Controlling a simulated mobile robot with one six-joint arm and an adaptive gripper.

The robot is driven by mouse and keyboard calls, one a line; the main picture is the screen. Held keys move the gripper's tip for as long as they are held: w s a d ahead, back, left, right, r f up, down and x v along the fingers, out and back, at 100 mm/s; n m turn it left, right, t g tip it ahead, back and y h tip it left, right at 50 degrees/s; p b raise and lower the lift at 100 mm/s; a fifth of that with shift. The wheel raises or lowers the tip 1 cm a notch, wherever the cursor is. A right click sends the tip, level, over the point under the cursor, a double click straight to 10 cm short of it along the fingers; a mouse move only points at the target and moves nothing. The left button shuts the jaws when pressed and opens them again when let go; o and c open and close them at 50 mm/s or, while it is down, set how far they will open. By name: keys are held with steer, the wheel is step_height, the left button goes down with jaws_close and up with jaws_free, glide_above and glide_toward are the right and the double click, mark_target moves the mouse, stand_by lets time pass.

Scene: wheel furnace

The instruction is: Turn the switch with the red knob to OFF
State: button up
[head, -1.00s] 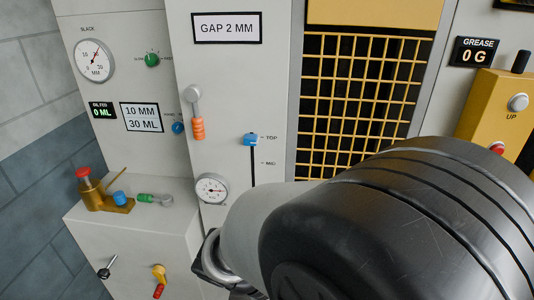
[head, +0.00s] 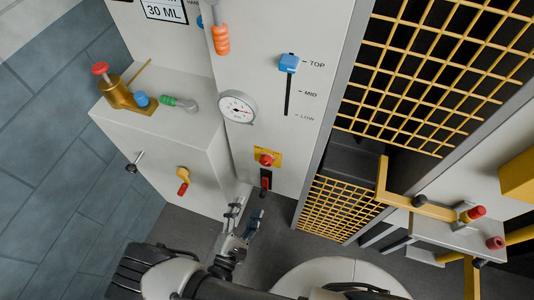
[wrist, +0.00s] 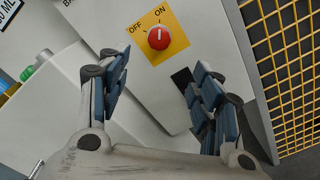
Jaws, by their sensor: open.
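The red knob (head: 266,159) sits on a yellow plate (head: 274,151) low on the grey cabinet front. In the wrist view the red knob (wrist: 159,38) is near the top middle, on the yellow plate (wrist: 176,47) with labels OFF at its upper left and ON above. Its pale mark points up, toward ON. My gripper (head: 245,216) is below the knob in the head view. In the wrist view my gripper (wrist: 160,85) is open, with its blue-padded fingers apart and nothing between them. The knob appears beyond the fingertips, not touched.
A black-and-red handle (head: 265,182) hangs just below the knob plate. A dial gauge (head: 237,107) and a blue slider (head: 290,63) are above. A grey box (head: 160,140) with a yellow-red lever (head: 183,180) juts out at left. Yellow mesh (head: 340,209) stands at right.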

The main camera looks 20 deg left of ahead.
mark_target(264, 164)
steer(key=w, duration=0.5)
steer(key=w+d+b, duration=0.1)
steer(key=w, duration=0.5)
steer(key=w+b, duration=0.1)
steer(key=w, duration=0.5)
steer(key=shift+d+f, duration=0.15)
steer(key=shift+d, duration=0.05)
steer(key=c, duration=1.1)
steer(key=shift+o, duration=0.2)
steer(key=shift+n+b, duration=0.4)
steer(key=shift+n, duration=0.1)
steer(key=n+b, duration=0.1)
steer(key=n, duration=0.5)
steer(key=shift+a+b, duration=0.1)
steer(key=shift+b, duration=0.2)
steer(key=n, duration=0.3)
steer(key=shift+n+b, duration=0.35)
steer(key=shift+n, duration=0.05)
steer(key=shift+a+n, duration=0.1)
steer(key=shift+n, duration=1.5)
